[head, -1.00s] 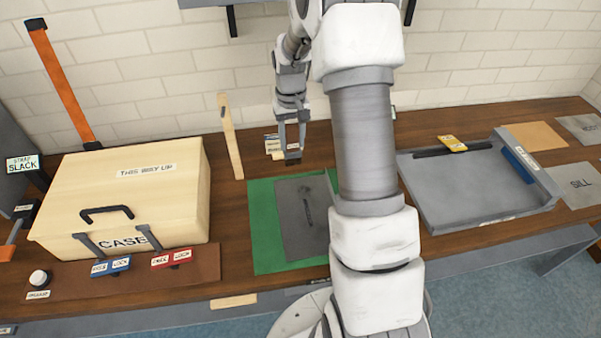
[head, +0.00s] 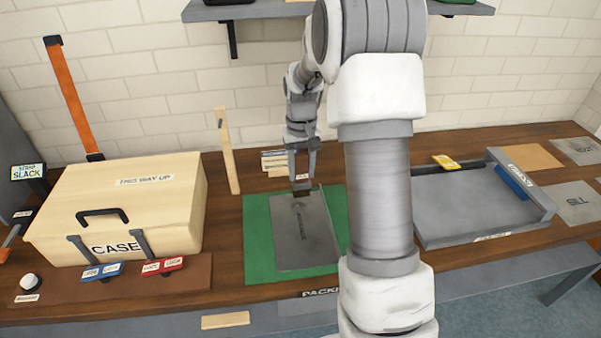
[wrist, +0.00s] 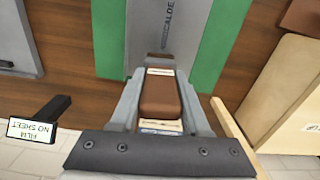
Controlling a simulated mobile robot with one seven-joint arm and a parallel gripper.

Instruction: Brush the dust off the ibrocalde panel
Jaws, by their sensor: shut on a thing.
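The ibrocalde panel (head: 318,250) is a flat grey sheet with dark lettering, lying on a green mat (head: 258,245) on the wooden bench. It also shows at the top of the wrist view (wrist: 150,35). My gripper (head: 302,183) points down at the panel's far edge. In the wrist view my gripper (wrist: 162,105) is shut on a brown block-shaped brush (wrist: 160,92). The brush's working end is mostly hidden, and I cannot tell whether it touches the panel. Dust is too fine to make out.
A cream case (head: 130,205) with latches stands at the left, with an upright wooden strip (head: 228,155) beside it. A grey tray (head: 465,205) lies at the right. A "film no sheet" sign (wrist: 32,131) stands near my gripper. A shelf (head: 280,10) hangs above.

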